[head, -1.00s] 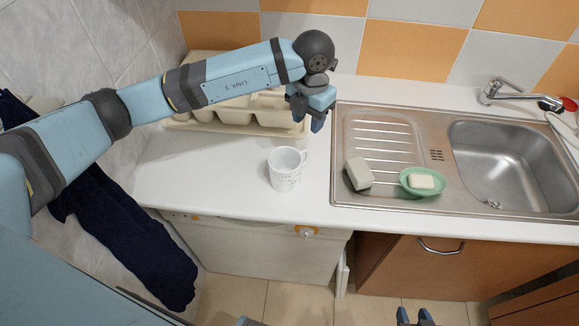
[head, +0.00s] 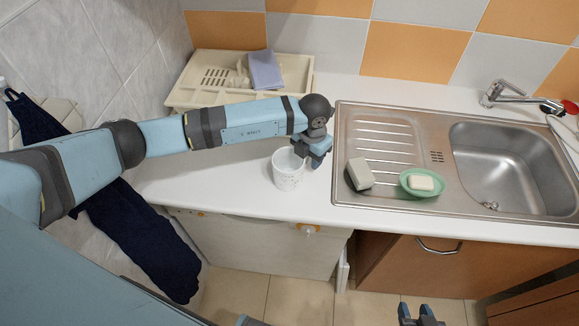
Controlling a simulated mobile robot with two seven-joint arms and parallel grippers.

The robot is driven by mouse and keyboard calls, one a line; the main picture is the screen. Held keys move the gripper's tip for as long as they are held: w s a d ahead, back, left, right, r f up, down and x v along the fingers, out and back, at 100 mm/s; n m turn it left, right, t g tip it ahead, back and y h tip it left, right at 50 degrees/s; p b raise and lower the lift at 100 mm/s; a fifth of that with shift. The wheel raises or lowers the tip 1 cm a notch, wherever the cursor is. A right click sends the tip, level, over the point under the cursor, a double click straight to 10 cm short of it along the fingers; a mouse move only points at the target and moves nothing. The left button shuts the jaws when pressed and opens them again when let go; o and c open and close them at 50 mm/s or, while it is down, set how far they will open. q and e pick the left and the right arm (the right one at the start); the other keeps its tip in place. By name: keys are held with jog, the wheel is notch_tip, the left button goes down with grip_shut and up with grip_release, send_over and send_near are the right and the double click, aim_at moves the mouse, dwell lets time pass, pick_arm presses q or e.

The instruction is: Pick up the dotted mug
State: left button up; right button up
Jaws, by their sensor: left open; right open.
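The dotted mug (head: 287,172) is white with small dark specks and stands upright on the white counter, left of the sink. My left gripper (head: 316,163) is open, just right of the mug's upper rim and pointing down. The mug's handle side is hidden behind the gripper, and I cannot tell whether the fingers touch it. My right gripper (head: 418,312) is open and empty at the bottom edge of the view, low in front of the cabinet.
A steel sink (head: 385,197) with drainboard fills the right of the counter (head: 225,185). On it lie a sponge-like block (head: 359,173) and a green soap dish (head: 410,190) with soap (head: 421,183). A cream tray (head: 190,98) with a purplish cloth (head: 265,69) stands behind my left arm.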

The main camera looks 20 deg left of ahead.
pick_arm(q)
grip_shut()
dwell(0.4)
notch_tip(320, 180, up, 20)
jog(key=b, duration=0.3)
